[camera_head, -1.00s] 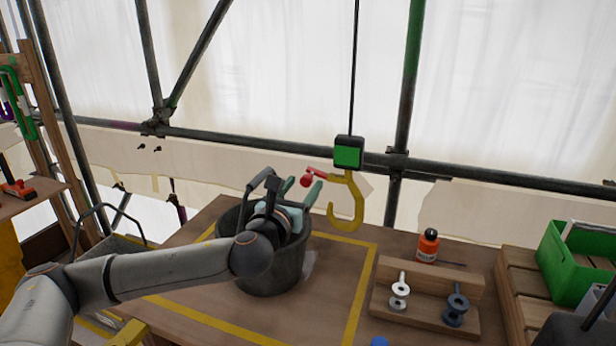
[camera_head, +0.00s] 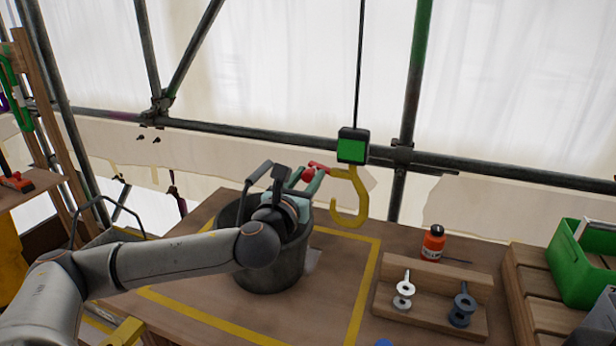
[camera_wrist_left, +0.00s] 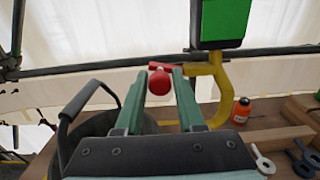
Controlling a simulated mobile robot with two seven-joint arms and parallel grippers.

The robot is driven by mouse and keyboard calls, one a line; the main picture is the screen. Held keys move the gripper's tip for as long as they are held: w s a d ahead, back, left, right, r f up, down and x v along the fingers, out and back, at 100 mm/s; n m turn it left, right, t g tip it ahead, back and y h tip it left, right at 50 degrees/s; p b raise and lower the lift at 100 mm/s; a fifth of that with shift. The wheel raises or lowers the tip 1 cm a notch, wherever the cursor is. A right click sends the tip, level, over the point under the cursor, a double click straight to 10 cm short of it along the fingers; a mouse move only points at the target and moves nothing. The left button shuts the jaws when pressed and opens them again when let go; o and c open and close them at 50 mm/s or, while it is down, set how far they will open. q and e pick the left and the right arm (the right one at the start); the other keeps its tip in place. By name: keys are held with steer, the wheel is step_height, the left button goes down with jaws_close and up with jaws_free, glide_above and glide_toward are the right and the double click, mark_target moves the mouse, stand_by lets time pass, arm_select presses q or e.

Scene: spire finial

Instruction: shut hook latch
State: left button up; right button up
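A yellow hook (camera_head: 360,205) hangs from a black and green block (camera_head: 352,146) on a dark cable. Its red latch (camera_head: 320,167) sticks out to the left from the hook's upper part and carries a red ball knob (camera_head: 308,174). The hook (camera_wrist_left: 222,95) and the knob (camera_wrist_left: 160,82) also show in the left wrist view. My left gripper (camera_head: 308,178) is above the bucket, with its two green fingers on either side of the knob. In the wrist view the fingers are apart, with narrow gaps beside the knob; contact is not visible. My right gripper is not in view.
A dark bucket (camera_head: 270,268) with a raised handle stands on the wooden table under my left gripper. An orange bottle (camera_head: 433,243) and a wooden rack (camera_head: 430,305) with eye bolts stand at right. A green crate (camera_head: 580,262) is farther right. Scaffold tubes run behind the hook.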

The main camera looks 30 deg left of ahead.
arm_select(q)
jaws_close()
steer(key=shift+f, duration=0.1)
stand_by(0.3)
steer(key=n, duration=0.2)
steer(key=f+n, duration=0.1)
steer(key=shift+f+n+b, duration=0.15)
steer(key=shift+n+b, duration=0.15)
steer(key=shift+n, duration=0.1)
steer(key=shift+w+d+f+n, duration=0.15)
steer(key=shift+d+f+n, duration=0.45)
steer(key=shift+n, duration=2.2)
steer(key=shift+w+d+f+n, duration=0.15)
steer(key=shift+d+f+n, duration=0.45)
steer(key=shift+n, duration=2.2)
steer(key=shift+w+d+f+n, duration=0.15)
steer(key=shift+d+f+n, duration=0.45)
steer(key=shift+n, duration=2.2)
steer(key=shift+d+r, duration=0.2)
steer(key=shift+o, duration=2.2)
jaws_free()
